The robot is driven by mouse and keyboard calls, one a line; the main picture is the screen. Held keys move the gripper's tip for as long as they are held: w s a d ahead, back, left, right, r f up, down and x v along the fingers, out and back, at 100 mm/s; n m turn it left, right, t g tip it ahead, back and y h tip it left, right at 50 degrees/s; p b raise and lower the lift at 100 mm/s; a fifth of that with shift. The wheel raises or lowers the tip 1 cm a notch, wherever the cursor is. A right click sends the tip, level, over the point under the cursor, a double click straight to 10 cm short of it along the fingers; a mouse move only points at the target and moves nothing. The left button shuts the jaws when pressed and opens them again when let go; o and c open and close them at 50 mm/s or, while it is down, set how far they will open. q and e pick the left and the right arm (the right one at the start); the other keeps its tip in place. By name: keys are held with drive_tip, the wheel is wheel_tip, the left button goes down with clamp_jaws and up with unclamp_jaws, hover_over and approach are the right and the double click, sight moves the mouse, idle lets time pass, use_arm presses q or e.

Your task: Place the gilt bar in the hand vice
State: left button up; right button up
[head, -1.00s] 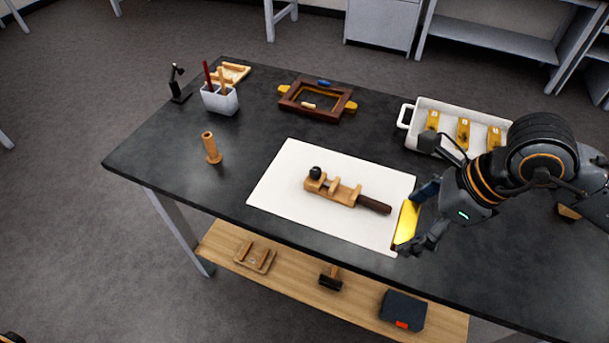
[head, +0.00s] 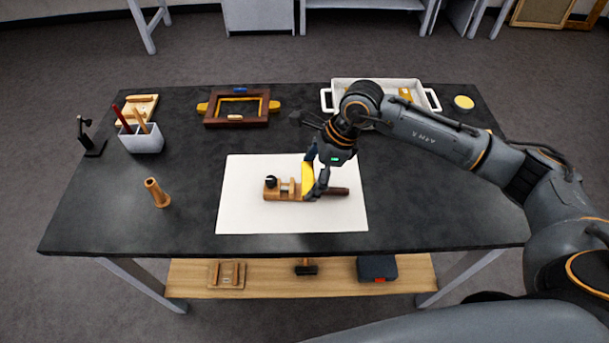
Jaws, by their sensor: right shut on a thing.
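The wooden hand vice (head: 273,190) lies on a white sheet (head: 250,222) on the dark table, its black knob at the left and its dark handle (head: 337,192) at the right. My right gripper (head: 314,181) is shut on the gilt bar (head: 307,178), a yellow piece held upright at the right part of the vice's body. The gripper covers part of the vice and handle. I cannot tell whether the bar touches the vice or is just above it. My left gripper is not in view.
A white tray (head: 327,100) is partly hidden behind my right arm. The table's front right is clear.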

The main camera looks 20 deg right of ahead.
sight(310, 169)
drive_tip(key=shift+w+a+f, duration=0.15)
drive_tip(key=shift+w+f, duration=0.7)
drive_tip(key=shift+f, duration=0.15)
drive_tip(key=shift+w+f+p, duration=0.4)
drive_tip(key=shift+f, duration=0.1)
wheel_tip(310, 169, down, 2)
drive_tip(key=shift+a+f+p, duration=0.1)
drive_tip(key=shift+p, duration=0.75)
drive_tip(key=shift+f, duration=0.35)
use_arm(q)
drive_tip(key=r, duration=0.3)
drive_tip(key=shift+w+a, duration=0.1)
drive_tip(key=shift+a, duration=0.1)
use_arm(e)
drive_tip(key=shift+f, duration=0.1)
drive_tip(key=shift+f, duration=0.15)
drive_tip(key=o, duration=0.8)
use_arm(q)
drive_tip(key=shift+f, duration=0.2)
